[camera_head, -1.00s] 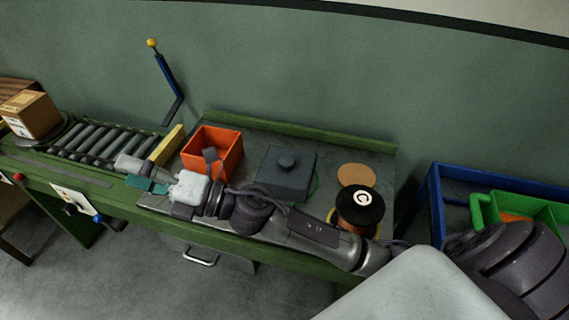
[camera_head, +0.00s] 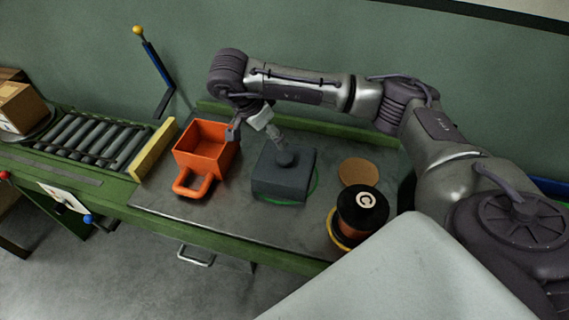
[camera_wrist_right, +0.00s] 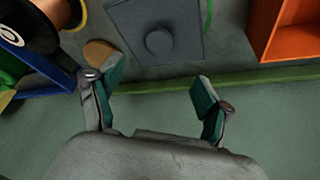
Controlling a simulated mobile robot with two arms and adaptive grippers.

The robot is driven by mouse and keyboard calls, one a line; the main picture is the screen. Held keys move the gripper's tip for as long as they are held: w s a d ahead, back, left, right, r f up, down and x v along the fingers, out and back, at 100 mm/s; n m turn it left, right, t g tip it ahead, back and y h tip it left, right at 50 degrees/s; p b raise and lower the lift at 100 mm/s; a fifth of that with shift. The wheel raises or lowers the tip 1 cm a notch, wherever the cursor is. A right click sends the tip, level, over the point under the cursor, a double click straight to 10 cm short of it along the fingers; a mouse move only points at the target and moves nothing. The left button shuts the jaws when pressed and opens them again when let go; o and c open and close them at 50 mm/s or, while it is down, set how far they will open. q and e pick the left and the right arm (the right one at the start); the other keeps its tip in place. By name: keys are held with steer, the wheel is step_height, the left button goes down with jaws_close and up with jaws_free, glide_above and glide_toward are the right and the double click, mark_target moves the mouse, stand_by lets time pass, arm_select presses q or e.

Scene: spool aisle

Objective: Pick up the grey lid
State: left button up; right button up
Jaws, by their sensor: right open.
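The grey lid (camera_head: 284,178) is a dark square block with a round knob (camera_head: 285,158) on top. It sits on the bench over a green ring marking and also shows in the right wrist view (camera_wrist_right: 187,40), with its knob (camera_wrist_right: 159,42). My right gripper (camera_head: 257,134) is behind the lid, above the bench's back part. Its two teal-padded fingers (camera_wrist_right: 148,85) are spread apart and empty, with the lid beyond them. My left gripper is not in view.
An orange handled bin (camera_head: 205,153) stands left of the lid. A black-topped spool (camera_head: 361,208) and a tan disc (camera_head: 358,172) are to the right. A green rail (camera_head: 215,110) runs along the bench's back edge. The bench front (camera_head: 235,222) is clear.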

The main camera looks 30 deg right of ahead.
steer(key=p, duration=0.1)
glide_above(285, 157)
steer(key=a, duration=0.2)
step_height(285, 157, down, 6)
steer(key=shift+a+r, duration=0.1)
steer(key=shift+f+p, duration=0.25)
steer(key=shift+p, duration=0.1)
steer(key=p+x, duration=0.1)
steer(key=x, duration=0.2)
steer(key=shift+s+f, duration=0.2)
steer(key=shift+f, duration=0.15)
steer(key=shift+d+f+p, duration=0.25)
steer(key=shift+f+p, duration=0.05)
steer(key=shift+f, duration=0.15)
steer(key=shift+w, duration=0.1)
jaws_close()
